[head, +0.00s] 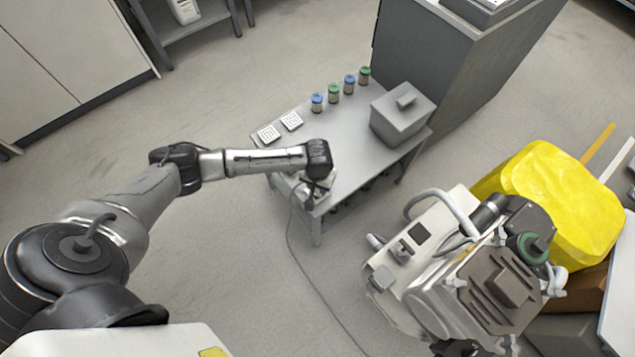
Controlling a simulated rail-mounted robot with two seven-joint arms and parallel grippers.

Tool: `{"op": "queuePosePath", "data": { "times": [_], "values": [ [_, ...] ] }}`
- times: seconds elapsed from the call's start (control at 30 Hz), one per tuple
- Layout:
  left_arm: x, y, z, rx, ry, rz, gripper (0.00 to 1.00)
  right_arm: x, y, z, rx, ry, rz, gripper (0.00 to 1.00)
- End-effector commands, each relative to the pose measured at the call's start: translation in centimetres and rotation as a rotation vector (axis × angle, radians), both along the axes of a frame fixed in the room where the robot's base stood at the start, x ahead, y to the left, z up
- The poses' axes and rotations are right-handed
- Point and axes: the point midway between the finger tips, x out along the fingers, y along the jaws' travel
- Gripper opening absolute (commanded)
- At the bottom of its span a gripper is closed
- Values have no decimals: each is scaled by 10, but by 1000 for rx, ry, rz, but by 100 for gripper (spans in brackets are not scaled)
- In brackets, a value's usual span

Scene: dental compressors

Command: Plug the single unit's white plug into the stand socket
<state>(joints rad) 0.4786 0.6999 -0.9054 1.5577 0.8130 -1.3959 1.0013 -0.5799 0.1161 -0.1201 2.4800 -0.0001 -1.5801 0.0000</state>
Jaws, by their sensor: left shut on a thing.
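My left gripper (316,193) is at the near left corner of the grey stand (345,135), pointing down. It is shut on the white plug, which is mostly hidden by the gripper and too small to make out. A thin grey cord (296,245) hangs from there and runs over the floor to the bottom edge. A small white block, perhaps the stand socket (327,188), shows beside the fingers. I cannot tell whether the plug is in it. The white compressor unit (425,240) stands at the lower right. My right gripper is not in view.
On the stand are a grey lidded box (402,112), several blue- and green-topped jars (333,94) and two white perforated plates (269,133). A dark cabinet (450,70) stands behind. A yellow wrapped bundle (550,200) lies right of the compressor. Floor left of the stand is clear.

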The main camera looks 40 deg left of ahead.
Motion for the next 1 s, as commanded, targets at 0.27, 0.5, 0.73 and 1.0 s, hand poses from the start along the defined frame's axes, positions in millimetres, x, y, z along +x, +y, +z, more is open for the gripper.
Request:
{"op": "queuePosePath", "data": {
  "times": [0.27,0.5,0.73,1.0],
  "values": [
    [0,0,0,0,0,0,7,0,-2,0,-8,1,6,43],
    [0,0,0,0,0,0,7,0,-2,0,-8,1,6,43],
    [0,0,-1,0,1,1,7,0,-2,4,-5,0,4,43],
    [0,-1,-3,0,1,1,7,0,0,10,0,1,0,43]
  ]
}}
